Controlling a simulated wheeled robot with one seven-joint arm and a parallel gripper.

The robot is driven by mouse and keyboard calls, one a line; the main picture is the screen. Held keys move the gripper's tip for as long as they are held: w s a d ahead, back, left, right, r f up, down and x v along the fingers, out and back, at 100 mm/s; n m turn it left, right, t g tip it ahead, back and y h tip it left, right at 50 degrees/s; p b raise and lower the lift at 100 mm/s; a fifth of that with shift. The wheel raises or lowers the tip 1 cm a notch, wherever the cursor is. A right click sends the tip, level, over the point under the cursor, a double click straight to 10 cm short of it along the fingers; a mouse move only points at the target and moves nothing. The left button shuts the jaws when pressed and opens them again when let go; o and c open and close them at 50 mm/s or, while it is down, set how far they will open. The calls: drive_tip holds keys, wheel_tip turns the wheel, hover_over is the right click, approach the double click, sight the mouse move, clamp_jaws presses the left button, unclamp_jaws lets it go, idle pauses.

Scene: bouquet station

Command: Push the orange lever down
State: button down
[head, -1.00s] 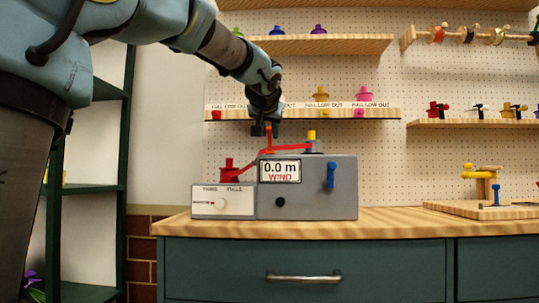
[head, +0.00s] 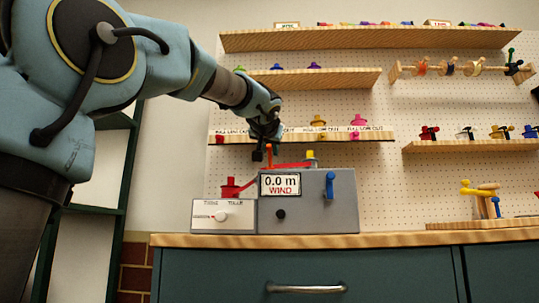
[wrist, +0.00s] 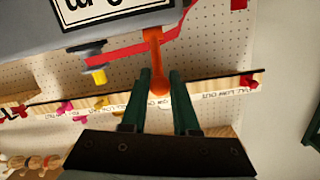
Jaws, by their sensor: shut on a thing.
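The orange lever (head: 268,155) stands roughly upright on top of the grey machine (head: 342,205) with the "0.0 m WIND" display (head: 281,185). My gripper (head: 265,153) reaches down to it from above. In the wrist view the lever (wrist: 155,55) runs between the two dark green fingers of my gripper (wrist: 161,84), with its rounded end between them. The gripper is shut on the lever near that end. The exact contact of the fingers is hard to see.
A red reel and red strip (head: 229,188) lie left of the lever; a yellow-topped spool (head: 310,158) stands to its right. A blue handle (head: 329,185) is on the machine's front. A shelf (head: 375,136) with colourful spools runs close behind my gripper.

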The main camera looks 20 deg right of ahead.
idle(0.3)
drive_tip(key=c, duration=0.7)
unclamp_jaws()
drive_tip(key=shift+o, duration=0.2)
drive_tip(key=shift+s, duration=0.1)
drive_tip(key=v, duration=1)
drive_tip(key=shift+s+a, duration=0.15)
drive_tip(key=shift+s, duration=0.15)
